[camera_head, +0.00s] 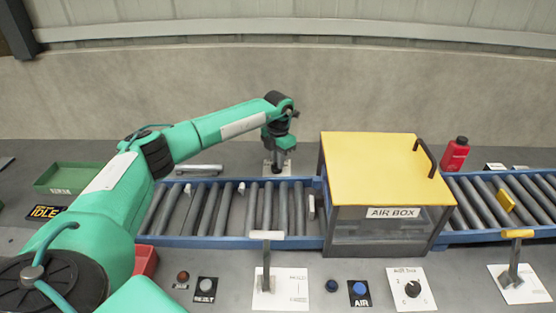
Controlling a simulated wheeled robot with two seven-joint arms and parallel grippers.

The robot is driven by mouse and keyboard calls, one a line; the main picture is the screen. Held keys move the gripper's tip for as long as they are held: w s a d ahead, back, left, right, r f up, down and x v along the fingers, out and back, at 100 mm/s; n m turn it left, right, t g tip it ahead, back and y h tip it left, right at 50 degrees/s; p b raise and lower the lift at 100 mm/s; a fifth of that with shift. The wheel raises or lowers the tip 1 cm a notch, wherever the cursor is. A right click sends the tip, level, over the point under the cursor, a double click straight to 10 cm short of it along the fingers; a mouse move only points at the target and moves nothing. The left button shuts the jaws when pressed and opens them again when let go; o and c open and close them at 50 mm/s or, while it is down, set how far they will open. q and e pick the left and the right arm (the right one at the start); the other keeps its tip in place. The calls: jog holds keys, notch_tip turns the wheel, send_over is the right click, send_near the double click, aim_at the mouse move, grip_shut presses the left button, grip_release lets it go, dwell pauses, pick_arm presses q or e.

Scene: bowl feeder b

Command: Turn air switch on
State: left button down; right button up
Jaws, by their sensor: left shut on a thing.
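My left gripper (278,160) points down behind the conveyor, over a small pale plate (268,171). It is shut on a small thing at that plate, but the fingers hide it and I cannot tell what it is. A blue button (359,288) on a dark plate marked AIR is at the front, left of a white dial panel (425,290) with a black knob (412,289). The dial's label is too small to read surely. The AIR BOX (380,232) has a closed yellow lid (365,155) with a dark handle. My right gripper is not in view.
A roller conveyor (170,240) with blue rails runs across both sides of the box. Upright levers (266,260) and (515,262) stand at the front on white plates. A red bottle (455,157) stands at the back right. A green tray (75,179) lies at left.

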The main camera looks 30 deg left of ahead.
pick_arm(q)
jog(key=shift+r, duration=0.15)
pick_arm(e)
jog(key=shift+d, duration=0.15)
pick_arm(q)
jog(key=c, duration=1.4)
grip_release()
jog(key=shift+c, duration=0.2)
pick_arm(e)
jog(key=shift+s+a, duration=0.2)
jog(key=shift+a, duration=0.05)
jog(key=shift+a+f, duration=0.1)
